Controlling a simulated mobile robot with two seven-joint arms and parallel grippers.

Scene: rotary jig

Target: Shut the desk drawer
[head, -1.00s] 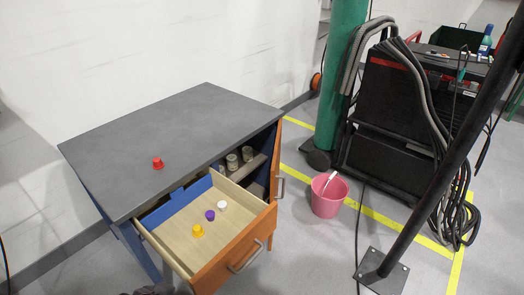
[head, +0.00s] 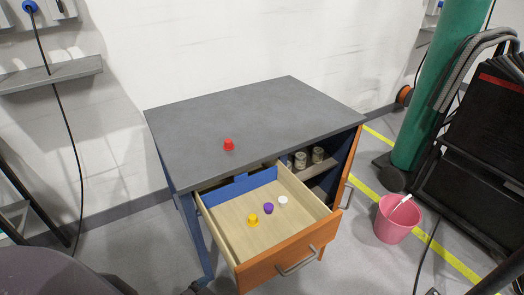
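The desk drawer (head: 276,268) is pulled well out of the grey-topped desk (head: 250,118). Its orange front with a metal bar handle (head: 297,262) faces the lower right. Inside the drawer lie a yellow piece (head: 253,220), a purple piece (head: 268,209) and a white piece (head: 283,200). A red piece (head: 229,144) stands on the desk top. Neither of my grippers can be made out in the head view.
An orange door (head: 347,168) beside the drawer stands open, showing a shelf with small jars (head: 317,155). A pink bucket (head: 394,222) stands on the floor at right. A dark grey rounded shape (head: 50,272) fills the lower left; I cannot tell what it is.

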